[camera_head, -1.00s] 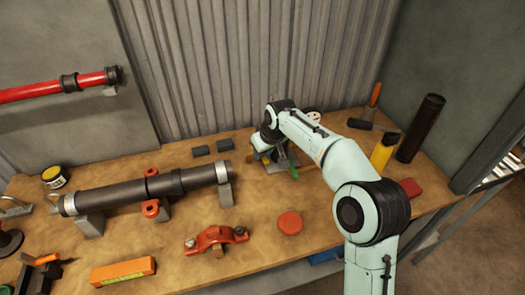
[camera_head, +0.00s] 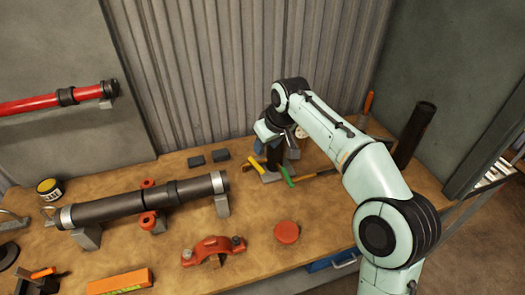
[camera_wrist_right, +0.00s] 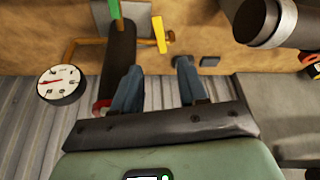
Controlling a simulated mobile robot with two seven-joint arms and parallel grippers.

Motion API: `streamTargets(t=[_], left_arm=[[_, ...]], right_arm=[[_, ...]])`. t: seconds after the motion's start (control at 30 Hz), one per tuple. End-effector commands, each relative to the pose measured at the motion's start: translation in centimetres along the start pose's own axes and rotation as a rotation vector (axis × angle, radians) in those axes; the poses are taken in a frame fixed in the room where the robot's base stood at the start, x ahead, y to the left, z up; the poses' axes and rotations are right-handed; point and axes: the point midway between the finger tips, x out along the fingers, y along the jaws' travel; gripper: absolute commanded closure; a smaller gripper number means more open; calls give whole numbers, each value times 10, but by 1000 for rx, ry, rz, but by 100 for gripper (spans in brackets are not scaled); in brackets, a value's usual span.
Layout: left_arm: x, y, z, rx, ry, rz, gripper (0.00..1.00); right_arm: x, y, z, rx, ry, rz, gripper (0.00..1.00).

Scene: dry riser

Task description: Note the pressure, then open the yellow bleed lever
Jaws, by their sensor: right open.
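The yellow lever (camera_head: 254,163) stands out to the left of a dark pipe in the head view; it also shows in the right wrist view (camera_wrist_right: 159,34), just beyond the fingertips. A green handle (camera_head: 287,177) sits close by, also in the right wrist view (camera_wrist_right: 115,8). The round white gauge (camera_wrist_right: 62,83) has a red needle; its numbers are too small to read. In the head view the gauge (camera_head: 301,132) is partly hidden by my arm. My right gripper (camera_wrist_right: 158,66) is open and empty, with blue fingers apart, short of the lever. My left gripper is not seen.
A dark pipe (camera_head: 145,200) lies on blocks at the left of the wooden bench. A red clamp (camera_head: 213,249), a red disc (camera_head: 287,232) and an orange box (camera_head: 118,282) lie in front. A dark cylinder (camera_head: 414,134) stands at right.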

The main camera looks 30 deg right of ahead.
Motion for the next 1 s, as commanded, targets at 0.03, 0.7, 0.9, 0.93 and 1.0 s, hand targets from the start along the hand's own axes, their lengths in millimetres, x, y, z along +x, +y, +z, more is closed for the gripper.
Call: streamTargets(t=[0.03, 0.7, 0.9, 0.93, 1.0], left_arm=[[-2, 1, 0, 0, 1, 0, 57], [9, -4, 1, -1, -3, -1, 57], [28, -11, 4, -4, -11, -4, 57], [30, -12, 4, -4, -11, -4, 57], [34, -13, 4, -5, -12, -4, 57]], right_arm=[[-8, 0, -1, 0, 2, 0, 57], [2, -23, 14, -1, -57, 91, 100], [25, -62, 29, 2, -49, 345, 100], [26, -67, 29, 1, -33, 378, 100], [26, -76, 28, 2, 2, 435, 100]])
